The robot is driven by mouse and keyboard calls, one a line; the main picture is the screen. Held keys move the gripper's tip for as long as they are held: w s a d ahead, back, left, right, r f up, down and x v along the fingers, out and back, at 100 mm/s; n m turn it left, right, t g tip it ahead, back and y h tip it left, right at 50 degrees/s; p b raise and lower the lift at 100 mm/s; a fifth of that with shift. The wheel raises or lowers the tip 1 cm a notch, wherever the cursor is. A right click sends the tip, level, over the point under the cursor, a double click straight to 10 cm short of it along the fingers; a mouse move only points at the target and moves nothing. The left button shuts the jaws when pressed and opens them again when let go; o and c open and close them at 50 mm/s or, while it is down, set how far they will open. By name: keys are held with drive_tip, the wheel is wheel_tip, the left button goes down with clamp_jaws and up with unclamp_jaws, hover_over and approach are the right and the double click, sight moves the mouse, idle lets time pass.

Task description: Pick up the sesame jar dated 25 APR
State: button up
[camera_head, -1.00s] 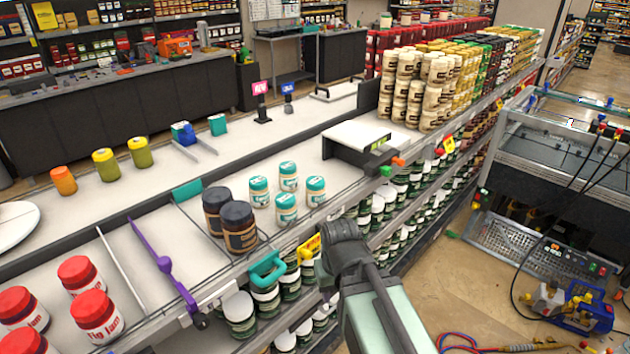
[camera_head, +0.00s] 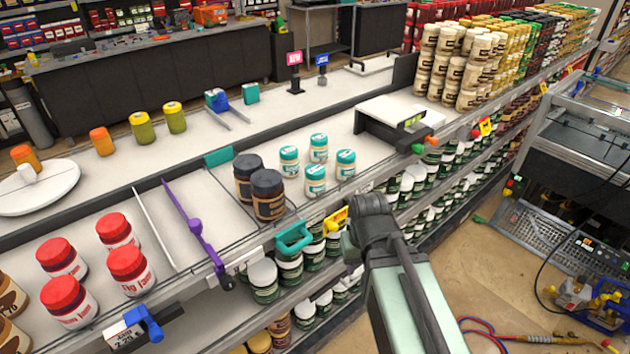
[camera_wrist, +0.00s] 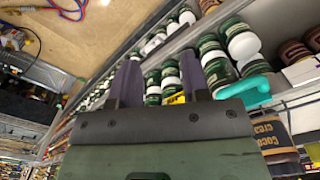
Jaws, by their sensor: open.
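Several pale cream jars with teal lids (camera_head: 318,150) stand in a group on the counter's front half. Their labels and any dates are too small to read, so I cannot tell which is the sesame jar dated 25 APR. In the wrist view my gripper (camera_wrist: 158,78) has its two dark fingers apart with nothing between them. It points along the shelf front below the counter edge, away from the teal-lidded jars, which the wrist view does not show. In the head view my arm is at the lower middle, in front of the shelf, and the fingertips are hidden.
Dark-lidded jars (camera_head: 269,194) stand left of the teal-lidded ones; one in the wrist view reads cocoa cream (camera_wrist: 272,135). Red-lidded jars (camera_head: 127,268) stand beyond a purple divider (camera_head: 196,228). A white-topped stand (camera_head: 393,113) is at right. A teal handle (camera_head: 293,237) sits at the front edge.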

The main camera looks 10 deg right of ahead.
drive_tip(key=shift+o, duration=0.4)
drive_tip(key=o, duration=1)
